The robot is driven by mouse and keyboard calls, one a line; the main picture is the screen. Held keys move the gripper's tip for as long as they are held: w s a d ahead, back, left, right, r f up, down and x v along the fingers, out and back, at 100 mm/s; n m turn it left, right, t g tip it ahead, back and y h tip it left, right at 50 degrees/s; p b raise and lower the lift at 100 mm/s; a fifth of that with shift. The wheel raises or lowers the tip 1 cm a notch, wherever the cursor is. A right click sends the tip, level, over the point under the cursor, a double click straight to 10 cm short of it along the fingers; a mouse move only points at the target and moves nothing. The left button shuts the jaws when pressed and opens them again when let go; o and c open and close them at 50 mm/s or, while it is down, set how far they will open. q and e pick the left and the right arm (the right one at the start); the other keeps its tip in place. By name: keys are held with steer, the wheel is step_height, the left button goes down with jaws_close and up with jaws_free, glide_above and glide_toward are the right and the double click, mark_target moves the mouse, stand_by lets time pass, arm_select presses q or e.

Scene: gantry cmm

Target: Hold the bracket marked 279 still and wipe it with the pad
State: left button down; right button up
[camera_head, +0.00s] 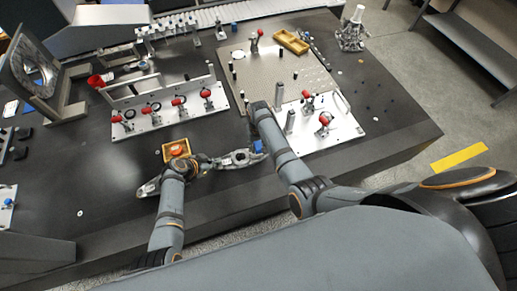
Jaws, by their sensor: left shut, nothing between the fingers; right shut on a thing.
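My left gripper (250,157) is shut and empty, low over the front part of the dark table and pointing right. A small blue block (258,146), which looks like the pad, shows just beyond its fingertips. My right arm reaches down over this spot, and its forearm hides most of the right gripper, which is shut on the blue pad. Whether the pad touches anything is hidden. No mark 279 is readable, and I cannot pick out the bracket for certain.
Behind are a white fixture plate (150,124) with red clamps, a perforated plate (290,72) and a white clamp plate (340,131). The table's front left is mostly clear.

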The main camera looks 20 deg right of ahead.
mark_target(258, 145)
arm_select(q)
steer(key=shift+s+f, duration=0.1)
steer(key=shift+f, duration=0.05)
arm_select(e)
steer(key=shift+r, duration=1.2)
